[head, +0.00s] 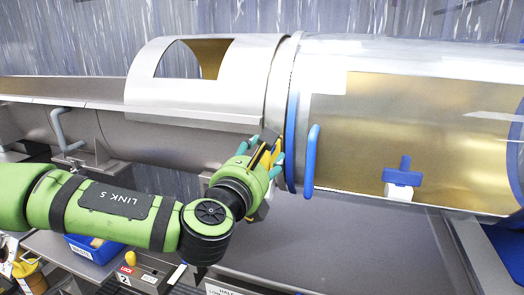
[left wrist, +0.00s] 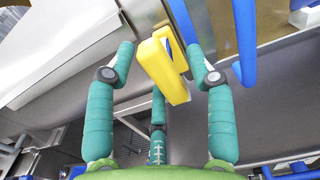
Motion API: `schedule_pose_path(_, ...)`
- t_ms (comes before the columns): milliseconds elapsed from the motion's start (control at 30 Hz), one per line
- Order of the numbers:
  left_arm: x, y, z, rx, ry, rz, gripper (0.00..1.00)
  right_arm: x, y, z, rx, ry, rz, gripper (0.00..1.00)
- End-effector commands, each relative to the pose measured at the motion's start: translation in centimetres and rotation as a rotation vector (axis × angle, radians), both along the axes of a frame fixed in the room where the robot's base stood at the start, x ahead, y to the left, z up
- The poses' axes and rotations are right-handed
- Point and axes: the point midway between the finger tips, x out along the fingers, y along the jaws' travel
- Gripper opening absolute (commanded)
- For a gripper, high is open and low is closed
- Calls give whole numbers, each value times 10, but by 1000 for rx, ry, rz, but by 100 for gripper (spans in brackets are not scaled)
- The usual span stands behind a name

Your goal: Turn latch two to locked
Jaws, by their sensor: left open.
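A yellow latch handle (left wrist: 163,72) stands between the fingers of my left gripper (left wrist: 160,58) in the left wrist view. The fingers are teal, spread apart on both sides of it, with a third finger below; I see no clear grip. In the head view the left gripper (head: 268,160) is at the drum's seam, beside the blue ring (head: 291,120). It largely hides the yellow latch (head: 264,157) there. I can read no number on the latch itself. A box marked LOCK and 2 (head: 135,279) sits lower left. My right gripper is not in view.
A blue bar handle (head: 311,162) stands just right of the gripper. The clear-walled drum (head: 410,120) fills the right, with a blue valve handle (head: 403,175) on it. The metal cover (head: 205,85) is above left. A blue bin (head: 92,247) sits below my arm.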

Motion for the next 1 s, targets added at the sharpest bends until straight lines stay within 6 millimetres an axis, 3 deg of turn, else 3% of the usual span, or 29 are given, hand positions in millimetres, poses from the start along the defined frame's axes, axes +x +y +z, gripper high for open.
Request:
schedule_pose_path(267,3,-1,-1,0,0,-1,54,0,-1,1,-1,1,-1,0)
schedule_pose_path(300,3,-1,-1,-1,0,-1,50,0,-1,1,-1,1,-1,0)
schedule_pose_path(433,3,-1,-1,-1,0,-1,0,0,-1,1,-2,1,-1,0)
schedule_pose_path(767,3,-1,-2,-16,5,0,0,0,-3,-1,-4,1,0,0)
schedule_pose_path(1000,3,-1,-5,-112,36,0,0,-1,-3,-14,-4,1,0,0)
